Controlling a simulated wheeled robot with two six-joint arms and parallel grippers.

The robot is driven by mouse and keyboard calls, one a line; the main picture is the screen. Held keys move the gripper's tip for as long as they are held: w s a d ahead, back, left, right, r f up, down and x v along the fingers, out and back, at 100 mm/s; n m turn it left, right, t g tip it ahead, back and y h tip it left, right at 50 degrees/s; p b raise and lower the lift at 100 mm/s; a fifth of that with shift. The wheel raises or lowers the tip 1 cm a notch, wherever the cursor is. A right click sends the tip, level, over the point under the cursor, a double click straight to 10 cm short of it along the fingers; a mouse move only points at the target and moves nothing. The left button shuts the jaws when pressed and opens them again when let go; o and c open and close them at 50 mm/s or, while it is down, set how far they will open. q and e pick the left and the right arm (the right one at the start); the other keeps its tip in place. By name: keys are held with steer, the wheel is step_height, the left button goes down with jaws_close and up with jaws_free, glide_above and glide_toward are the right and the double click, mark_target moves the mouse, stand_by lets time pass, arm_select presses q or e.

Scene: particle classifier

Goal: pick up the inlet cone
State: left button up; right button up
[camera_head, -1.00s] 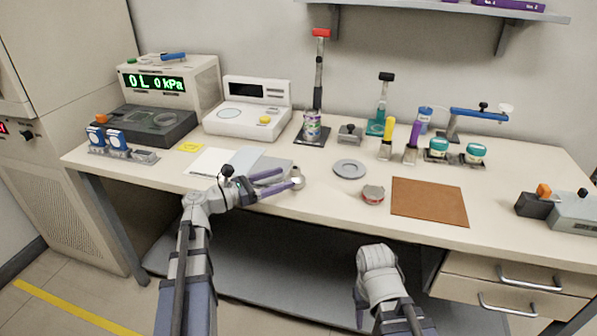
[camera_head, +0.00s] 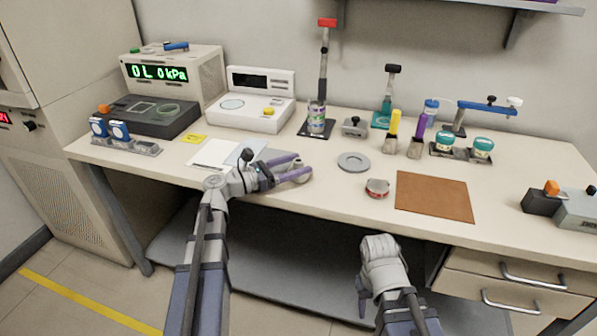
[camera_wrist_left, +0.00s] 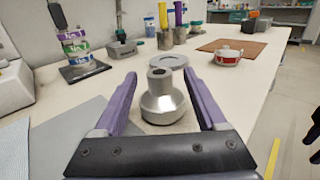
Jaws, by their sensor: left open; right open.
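The inlet cone looks to be the silvery metal piece (camera_head: 299,170) with a wide round base and narrow neck, near the front edge of the bench. In the left wrist view the cone (camera_wrist_left: 163,101) stands upright between my left fingers. My left gripper (camera_head: 303,165) is open, its two purple fingers reaching on either side of the cone; contact cannot be made out. It also shows in the left wrist view (camera_wrist_left: 161,78). My right gripper (camera_head: 362,298) is below the bench front, mostly hidden behind its own arm, open and away from the cone.
A grey ring (camera_head: 353,162) and a small red-and-silver round part (camera_head: 377,188) lie right of the cone. A brown mat (camera_head: 434,196) is further right. A grey plate (camera_wrist_left: 62,140) lies left of the cone. A stand with stacked coloured jars (camera_head: 316,120) is behind.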

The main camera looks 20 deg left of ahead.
arm_select(q)
steer(key=x, duration=0.4)
steer(key=shift+w+r, duration=0.1)
jaws_close()
stand_by(0.4)
